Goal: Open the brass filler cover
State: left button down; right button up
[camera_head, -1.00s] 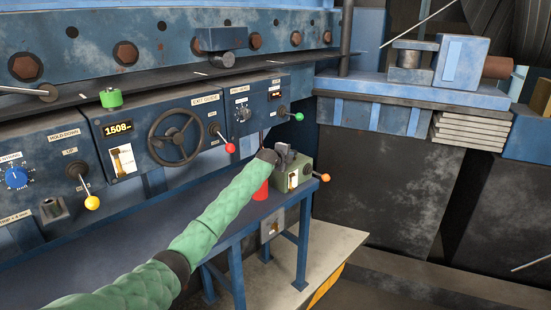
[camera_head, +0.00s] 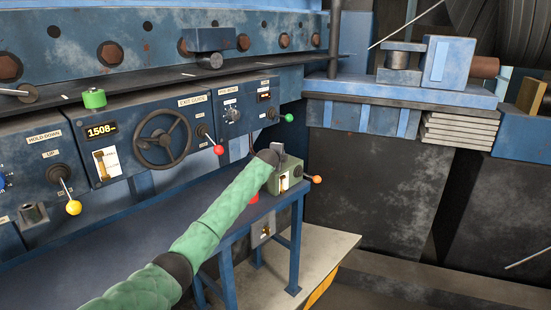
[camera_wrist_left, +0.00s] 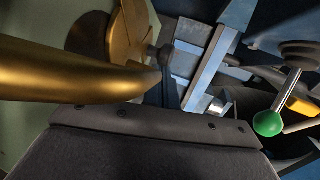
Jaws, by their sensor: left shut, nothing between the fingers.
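My green-sleeved left arm comes in from the lower left in the head view. Its gripper (camera_head: 278,151) is at the top left of a small green box (camera_head: 294,174) on the blue bench. The gripper is shut and empty. In the left wrist view, a brass disc (camera_wrist_left: 134,32) stands on a pale green face, and a thick brass bar (camera_wrist_left: 75,76) crosses the left side close to the camera. I cannot tell for certain which brass part is the filler cover. A dark grey part of my gripper (camera_wrist_left: 150,150) fills the bottom. Contact with the brass is not clear.
An orange-knobbed lever (camera_head: 314,179) sticks out right of the box. A red object (camera_head: 254,198) is partly hidden behind my arm. The blue control panel (camera_head: 95,165) with handwheel (camera_head: 161,137) and knobbed levers stands behind. A green ball knob (camera_wrist_left: 268,123) shows at right in the wrist view.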

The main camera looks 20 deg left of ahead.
pick_arm(q)
jog(key=shift+w+a+n+y+b, duration=0.15)
jog(key=shift+w+n+y+b, duration=0.3)
jog(key=shift+n+y, duration=0.3)
jog(key=shift+w+a+n+y+b, duration=0.35)
jog(key=shift+n+y, duration=0.1)
jog(key=shift+y, duration=0.3)
jog(key=shift+w+a, duration=0.15)
jog(key=shift+w, duration=0.15)
pick_arm(e)
jog(key=shift+w+a+r, duration=0.25)
jog(key=shift+a+r, duration=0.15)
jog(key=shift+r, duration=0.45)
jog(key=shift+w+a+r, duration=0.2)
jog(key=shift+a+r, duration=0.15)
jog(key=shift+r, duration=0.45)
jog(key=shift+w+a+r, duration=0.25)
jog(key=shift+a+r, duration=0.15)
jog(key=shift+r, duration=0.55)
pick_arm(q)
jog(key=shift+g, duration=0.3)
